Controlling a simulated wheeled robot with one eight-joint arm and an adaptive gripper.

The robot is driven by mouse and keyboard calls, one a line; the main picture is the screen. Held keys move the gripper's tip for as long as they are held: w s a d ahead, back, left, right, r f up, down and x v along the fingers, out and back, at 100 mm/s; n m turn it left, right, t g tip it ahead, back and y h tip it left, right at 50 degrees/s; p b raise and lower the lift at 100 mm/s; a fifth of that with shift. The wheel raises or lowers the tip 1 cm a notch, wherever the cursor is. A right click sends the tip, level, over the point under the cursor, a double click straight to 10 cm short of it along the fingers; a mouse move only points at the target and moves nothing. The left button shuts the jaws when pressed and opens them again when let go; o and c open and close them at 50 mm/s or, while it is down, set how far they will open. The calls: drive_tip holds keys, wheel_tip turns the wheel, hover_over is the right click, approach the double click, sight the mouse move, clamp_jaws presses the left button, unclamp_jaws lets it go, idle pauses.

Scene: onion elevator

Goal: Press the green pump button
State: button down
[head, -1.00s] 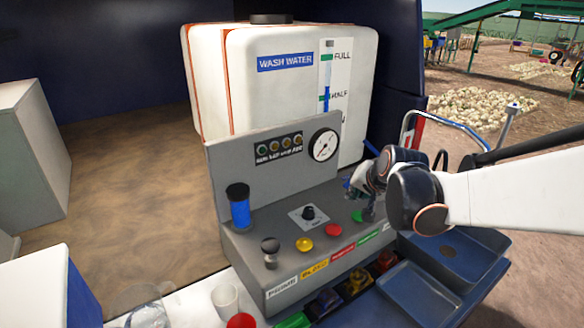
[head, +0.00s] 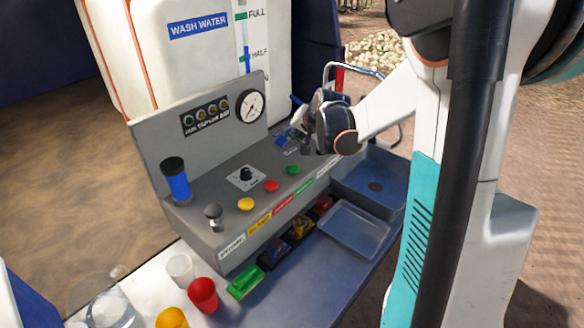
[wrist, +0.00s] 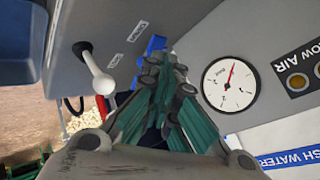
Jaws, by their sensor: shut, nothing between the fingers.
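The green button (head: 293,169) is a round cap on the sloping grey control panel (head: 205,185), at the right end of a row of coloured buttons. My gripper (head: 300,136) is above and behind it, near the panel's right end, apart from the button. In the wrist view the dark teal fingers (wrist: 166,75) are shut and empty, near a blue part on the panel. The green button does not show in the wrist view. In the head view the fingertips are small and partly hidden by my wrist.
A red button (head: 271,186) and a yellow button (head: 246,204) sit left of the green one. A pressure gauge (head: 250,106) is on the upright back plate. A white-knobbed lever (wrist: 103,84) stands near my fingers. Cups, including a red cup (head: 203,294), stand in front.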

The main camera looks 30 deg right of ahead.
sight(296, 167)
drive_tip(key=shift+f+b, duration=3.1)
drive_tip(key=shift+f, duration=1.3)
drive_tip(key=shift+f+b, duration=0.4)
drive_tip(key=shift+f+b, duration=0.45)
drive_tip(key=shift+f, duration=0.1)
drive_tip(key=shift+r, duration=0.1)
drive_tip(key=shift+r+p, duration=0.7)
drive_tip(key=shift+r, duration=0.25)
drive_tip(key=shift+r+p, duration=1.7)
drive_tip(key=shift+r, duration=0.75)
